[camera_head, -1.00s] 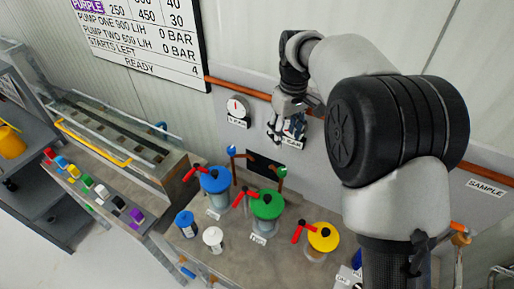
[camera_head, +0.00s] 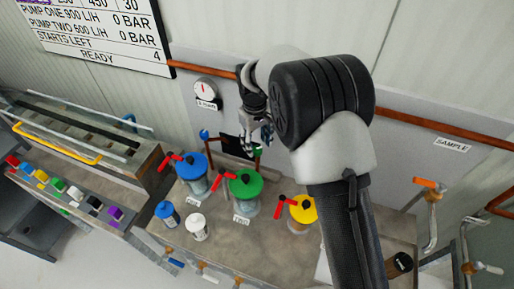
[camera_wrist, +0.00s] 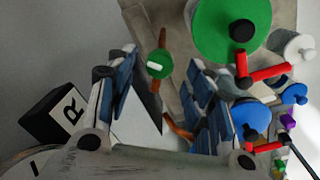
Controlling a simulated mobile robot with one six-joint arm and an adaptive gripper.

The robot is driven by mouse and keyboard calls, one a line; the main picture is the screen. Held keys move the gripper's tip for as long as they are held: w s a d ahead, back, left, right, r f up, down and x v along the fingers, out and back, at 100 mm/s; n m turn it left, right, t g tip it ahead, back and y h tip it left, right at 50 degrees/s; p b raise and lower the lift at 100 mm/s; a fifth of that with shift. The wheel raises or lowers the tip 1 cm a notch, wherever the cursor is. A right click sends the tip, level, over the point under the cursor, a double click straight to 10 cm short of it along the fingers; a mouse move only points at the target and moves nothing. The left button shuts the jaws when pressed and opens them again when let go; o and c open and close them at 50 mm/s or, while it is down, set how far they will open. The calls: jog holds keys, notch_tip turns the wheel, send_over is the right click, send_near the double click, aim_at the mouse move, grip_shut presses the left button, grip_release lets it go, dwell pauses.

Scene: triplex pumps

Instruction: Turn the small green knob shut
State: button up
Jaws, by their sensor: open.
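The small green knob (camera_wrist: 160,64) has a white bar across its top and sits on a copper pipe. In the wrist view it lies between my open fingertips, with free space on both sides; I cannot tell how far beyond them it is. In the head view the knob (camera_head: 258,145) is partly hidden just by my gripper (camera_head: 253,138), below the wall panel's gauge. My gripper's blue-padded fingers (camera_wrist: 163,60) are spread apart and hold nothing.
A big green-lidded pot (camera_head: 244,185) with a red handle stands close by, between a blue-lidded pot (camera_head: 191,165) and a yellow-lidded one (camera_head: 303,208). A small blue knob (camera_head: 204,134) is to the left. A round gauge (camera_head: 205,89) hangs on the wall.

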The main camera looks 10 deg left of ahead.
aim_at(257, 152)
jog(key=shift+f, duration=1.3)
jog(key=shift+c, duration=0.4)
jog(key=c, duration=1)
jog(key=shift+n, duration=0.4)
jog(key=n, duration=0.3)
jog(key=shift+n+p, duration=0.7)
jog(key=shift+n, duration=1.9)
